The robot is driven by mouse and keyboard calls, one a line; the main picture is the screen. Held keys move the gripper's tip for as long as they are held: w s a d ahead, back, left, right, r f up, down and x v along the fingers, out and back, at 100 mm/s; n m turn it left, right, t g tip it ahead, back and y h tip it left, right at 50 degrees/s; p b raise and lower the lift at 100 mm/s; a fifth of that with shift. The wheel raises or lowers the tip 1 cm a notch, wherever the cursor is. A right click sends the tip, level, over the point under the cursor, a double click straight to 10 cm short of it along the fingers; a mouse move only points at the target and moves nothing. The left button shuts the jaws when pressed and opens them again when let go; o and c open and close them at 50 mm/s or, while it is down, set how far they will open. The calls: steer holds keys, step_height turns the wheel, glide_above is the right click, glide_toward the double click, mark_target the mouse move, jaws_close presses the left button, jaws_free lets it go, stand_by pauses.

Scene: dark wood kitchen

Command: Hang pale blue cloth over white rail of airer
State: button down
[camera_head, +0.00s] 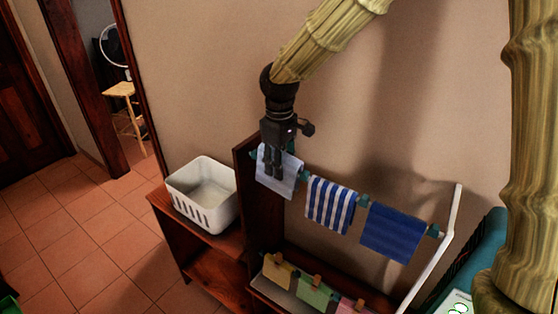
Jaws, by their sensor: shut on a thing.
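The pale blue cloth (291,182) is at the left end of the airer's upper rail, beside the dark wooden upright. My gripper (276,172) points down and is shut on this cloth, covering part of it. The cloth hangs down on the near side at the rail; whether it also falls behind is hidden. The airer's white side bar (444,238) rises at the right. Teal pieces (364,200) show along the upper rail between the cloths.
A blue-and-white striped cloth (329,204) and a dark blue cloth (394,232) hang on the same rail. Yellow (279,272), green (314,292) and pink cloths hang below with wooden clips. A white basket (203,194) stands on the wooden shelf at left.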

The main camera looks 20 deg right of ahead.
steer(key=shift+f+b, duration=0.45)
steer(key=shift+f, duration=0.85)
steer(key=c, duration=0.9)
jaws_free()
steer(key=shift+r, duration=0.1)
